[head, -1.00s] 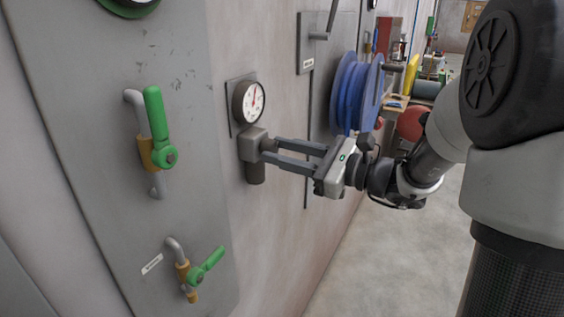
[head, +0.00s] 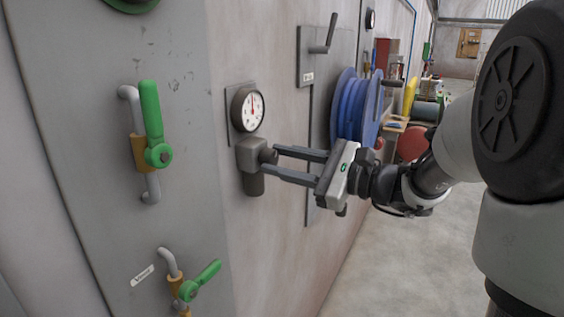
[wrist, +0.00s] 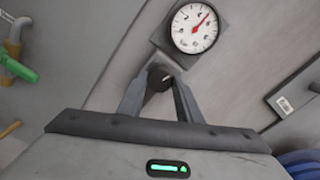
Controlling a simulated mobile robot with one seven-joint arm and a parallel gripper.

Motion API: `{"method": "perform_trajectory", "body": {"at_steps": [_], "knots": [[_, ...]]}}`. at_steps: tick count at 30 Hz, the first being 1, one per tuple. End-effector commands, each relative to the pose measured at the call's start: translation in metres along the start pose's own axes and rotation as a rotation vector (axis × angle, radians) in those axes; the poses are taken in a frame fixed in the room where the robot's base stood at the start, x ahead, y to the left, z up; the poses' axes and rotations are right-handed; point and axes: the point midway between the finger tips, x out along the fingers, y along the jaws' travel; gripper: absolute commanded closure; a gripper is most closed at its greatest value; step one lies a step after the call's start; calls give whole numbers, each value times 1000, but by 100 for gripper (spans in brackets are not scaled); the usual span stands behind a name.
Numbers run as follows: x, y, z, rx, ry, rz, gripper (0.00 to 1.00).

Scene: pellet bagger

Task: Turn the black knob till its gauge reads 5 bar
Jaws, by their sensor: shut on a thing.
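The black knob (head: 267,156) sticks out from the side of a grey regulator body (head: 253,152) on the wall. My gripper (head: 272,161) has its two fingers closed on either side of the knob. In the wrist view the dark knob (wrist: 160,76) sits between my fingertips (wrist: 159,84), which cover part of it. The gauge (head: 249,109), with a white dial and red needle, is mounted just above. Its needle points about straight up in the head view. In the wrist view the gauge (wrist: 194,28) looks tilted and its needle points to the upper right. The numbers are too small to read surely.
Green-handled valves (head: 152,125) (head: 200,282) sit on the grey panel at left. A grey lever (head: 328,38) on a plate is above right of my gripper. A blue hose reel (head: 352,108) stands out from the wall behind it. The floor (head: 415,265) at right is clear.

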Motion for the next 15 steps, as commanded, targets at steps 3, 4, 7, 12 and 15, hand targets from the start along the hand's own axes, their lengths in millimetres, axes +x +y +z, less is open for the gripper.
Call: {"method": "perform_trajectory", "body": {"at_steps": [3,4,7,12,15], "knots": [[0,0,0,0,0,0,52],[0,0,0,0,0,0,50],[0,0,0,0,0,0,50],[0,0,0,0,0,0,50],[-6,0,0,0,0,-1,50]]}}
